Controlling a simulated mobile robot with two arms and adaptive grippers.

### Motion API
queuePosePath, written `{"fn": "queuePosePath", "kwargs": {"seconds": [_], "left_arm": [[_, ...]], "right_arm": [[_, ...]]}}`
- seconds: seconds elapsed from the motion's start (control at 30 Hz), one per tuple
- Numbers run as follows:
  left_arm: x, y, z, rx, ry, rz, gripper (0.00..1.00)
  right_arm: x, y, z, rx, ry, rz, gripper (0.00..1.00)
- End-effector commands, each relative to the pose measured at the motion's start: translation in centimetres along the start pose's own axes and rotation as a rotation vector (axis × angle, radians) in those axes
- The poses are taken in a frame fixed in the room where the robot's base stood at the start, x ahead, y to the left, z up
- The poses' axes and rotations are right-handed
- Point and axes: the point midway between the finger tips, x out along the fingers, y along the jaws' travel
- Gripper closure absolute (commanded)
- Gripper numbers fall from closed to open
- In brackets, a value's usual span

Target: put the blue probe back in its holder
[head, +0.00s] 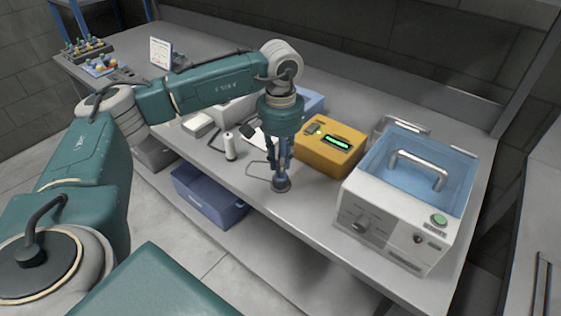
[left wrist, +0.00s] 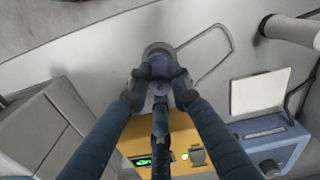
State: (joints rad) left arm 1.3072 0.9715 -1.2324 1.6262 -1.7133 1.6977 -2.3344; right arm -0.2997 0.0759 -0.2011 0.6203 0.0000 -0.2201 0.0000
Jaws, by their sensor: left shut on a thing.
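My left gripper (head: 281,165) points straight down near the front edge of the bench and is shut on the blue probe (left wrist: 160,68). The gripper also shows in the left wrist view (left wrist: 158,92), with a fingertip on each side of the probe. A small round grey holder (head: 281,185) stands on the bench directly under the fingertips. In the left wrist view, the holder's rim (left wrist: 156,47) shows around and behind the probe. The probe's lower end is hidden, so I cannot tell whether it is inside the holder or just above it. My right gripper is not in view.
A yellow meter (head: 328,147) with a green display stands right behind the gripper. A water bath (head: 384,215) with a metal handle stands to the right. A blue bin (head: 210,198) is below the bench.

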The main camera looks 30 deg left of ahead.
Motion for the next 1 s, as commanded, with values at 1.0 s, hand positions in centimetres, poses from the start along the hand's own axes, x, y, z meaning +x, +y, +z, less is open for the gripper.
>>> {"fn": "queuePosePath", "kwargs": {"seconds": [1.0], "left_arm": [[-6.4,0.1,-0.2,-0.001,0.006,0.002,0.61]], "right_arm": [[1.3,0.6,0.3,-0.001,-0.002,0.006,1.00]]}}
